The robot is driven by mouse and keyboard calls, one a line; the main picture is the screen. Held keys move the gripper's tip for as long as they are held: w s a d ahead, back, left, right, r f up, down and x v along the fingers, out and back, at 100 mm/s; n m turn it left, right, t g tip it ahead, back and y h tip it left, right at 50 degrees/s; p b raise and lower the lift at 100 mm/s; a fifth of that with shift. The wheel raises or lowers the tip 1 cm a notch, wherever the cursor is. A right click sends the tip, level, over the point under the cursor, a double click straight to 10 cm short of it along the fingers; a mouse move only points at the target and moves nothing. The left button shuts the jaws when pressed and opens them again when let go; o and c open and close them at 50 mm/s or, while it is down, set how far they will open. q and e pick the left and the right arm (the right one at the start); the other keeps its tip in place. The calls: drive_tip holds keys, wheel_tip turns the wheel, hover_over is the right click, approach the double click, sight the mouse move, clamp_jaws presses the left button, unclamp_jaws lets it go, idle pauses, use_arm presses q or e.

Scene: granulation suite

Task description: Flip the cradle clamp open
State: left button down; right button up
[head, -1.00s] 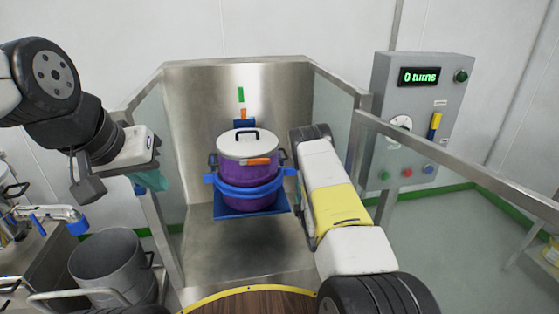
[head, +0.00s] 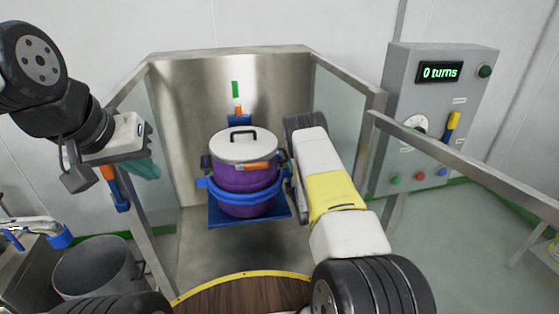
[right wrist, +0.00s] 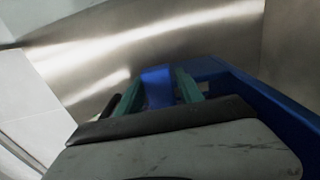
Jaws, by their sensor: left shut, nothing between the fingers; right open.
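The purple pot (head: 243,180) with a white lid (head: 243,147) stands upright in the blue cradle ring (head: 238,201), above a blue plate (head: 222,219). An orange piece (head: 257,166) shows at the pot's front, below the lid. My right arm reaches to the cradle's right side, and its fingers are hidden in the head view. In the right wrist view my right gripper (right wrist: 159,91) is open, its green fingers on either side of an upright blue tab (right wrist: 157,80). I cannot tell whether they touch it. My left gripper (head: 147,167) is shut and empty, left of the enclosure.
A steel booth (head: 175,120) with clear side panels surrounds the cradle. A control panel (head: 432,105) reading "0 turns" stands right, behind a metal rail (head: 470,167). A grey bin (head: 95,270) is at lower left.

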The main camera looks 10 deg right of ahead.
drive_tip(key=shift+w, duration=1.2)
clamp_jaws()
idle(0.6)
